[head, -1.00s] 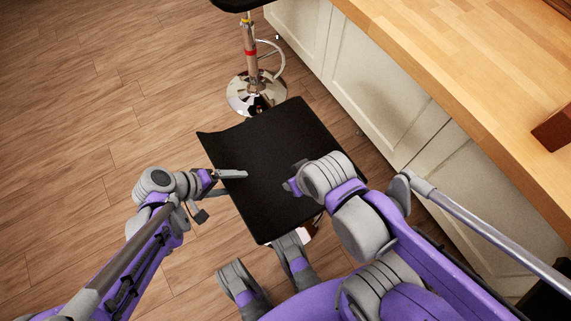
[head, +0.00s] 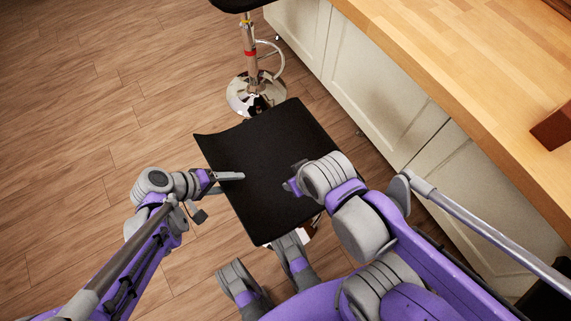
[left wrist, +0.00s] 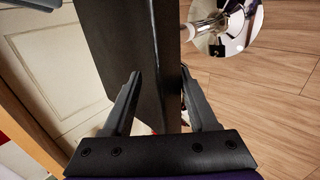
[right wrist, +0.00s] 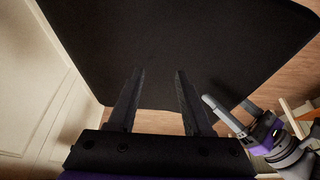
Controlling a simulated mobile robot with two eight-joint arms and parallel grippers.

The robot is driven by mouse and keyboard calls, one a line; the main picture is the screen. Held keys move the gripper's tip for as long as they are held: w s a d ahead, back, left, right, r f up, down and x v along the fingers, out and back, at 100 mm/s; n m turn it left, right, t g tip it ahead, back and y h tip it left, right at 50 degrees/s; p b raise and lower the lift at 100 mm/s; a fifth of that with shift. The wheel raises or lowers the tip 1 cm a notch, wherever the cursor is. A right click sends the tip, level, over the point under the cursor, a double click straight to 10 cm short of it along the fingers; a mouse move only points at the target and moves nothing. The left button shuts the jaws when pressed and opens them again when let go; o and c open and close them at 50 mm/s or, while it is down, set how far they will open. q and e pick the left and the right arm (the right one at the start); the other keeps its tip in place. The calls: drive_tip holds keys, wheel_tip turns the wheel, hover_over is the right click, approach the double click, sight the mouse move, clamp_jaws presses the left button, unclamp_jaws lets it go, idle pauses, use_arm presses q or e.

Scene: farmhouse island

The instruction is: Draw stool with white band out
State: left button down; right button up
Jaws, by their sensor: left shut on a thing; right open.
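The near stool has a black square seat (head: 265,165) with a raised left edge, in the middle of the head view. Its post and any white band are hidden under the seat. My left gripper (head: 236,176) is shut on the seat's left edge; in the left wrist view its fingers (left wrist: 161,75) stand on either side of the black panel (left wrist: 128,45). My right gripper (head: 291,186) is open and empty by the seat's right part. In the right wrist view its fingers (right wrist: 157,75) are apart, with the black seat (right wrist: 180,45) beyond them.
A second stool with a red band (head: 250,53) and chrome base (head: 256,94) stands behind the seat. White cabinets (head: 375,80) under a wooden counter (head: 450,50) run along the right. Open wooden floor (head: 90,120) lies to the left.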

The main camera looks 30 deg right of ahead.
use_arm(q)
drive_tip(key=shift+s+a+f, duration=0.1)
drive_tip(key=shift+a+f, duration=0.1)
drive_tip(key=shift+a, duration=0.65)
drive_tip(key=shift+a+f, duration=0.2)
drive_tip(key=shift+a, duration=0.6)
unclamp_jaws()
drive_tip(key=shift+d+r, duration=0.1)
drive_tip(key=shift+r, duration=0.15)
drive_tip(key=a+r+p, duration=0.3)
drive_tip(key=a+r, duration=0.2)
drive_tip(key=a, duration=0.5)
drive_tip(key=a+r+p, duration=0.4)
drive_tip(key=a+r, duration=0.1)
drive_tip(key=a, duration=0.5)
drive_tip(key=shift+a+r, duration=0.2)
drive_tip(key=shift+r, duration=0.05)
idle(0.6)
drive_tip(key=shift+r, duration=0.1)
idle(0.3)
